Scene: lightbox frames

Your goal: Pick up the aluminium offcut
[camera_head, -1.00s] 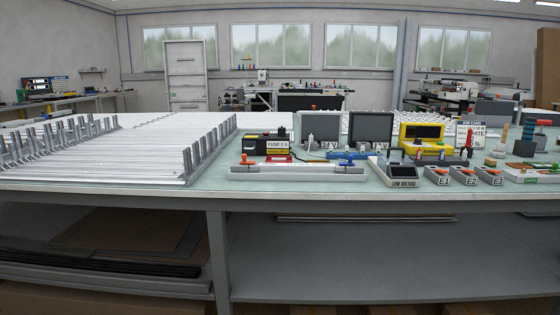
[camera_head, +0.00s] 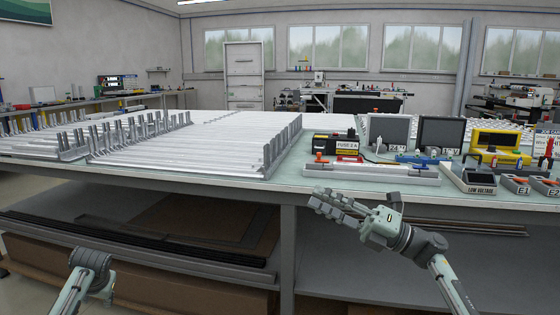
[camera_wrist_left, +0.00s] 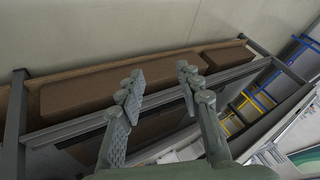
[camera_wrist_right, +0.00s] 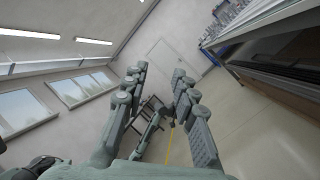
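I cannot pick out the aluminium offcut for certain. A pale metal bar (camera_head: 372,176) lies along the front edge of the bench, in front of the meters, and rows of long aluminium profiles (camera_head: 215,140) cover the bench's left part. My right gripper (camera_wrist_right: 160,76) is open and empty in its wrist view. In the head view my right gripper (camera_head: 332,205) shows in front of the bench edge, fingers pointing left. My left gripper (camera_wrist_left: 160,76) is open and empty in its wrist view, with a brown box beyond it. Part of my left arm shows low at the left of the head view.
The bench (camera_head: 300,184) also carries a yellow device (camera_head: 497,142), dark-screened units (camera_head: 440,134), a low-voltage box (camera_head: 474,181) and a fuse box (camera_head: 337,146). Dark sheets and brown boards lie on the shelf below. The floor at far left is clear.

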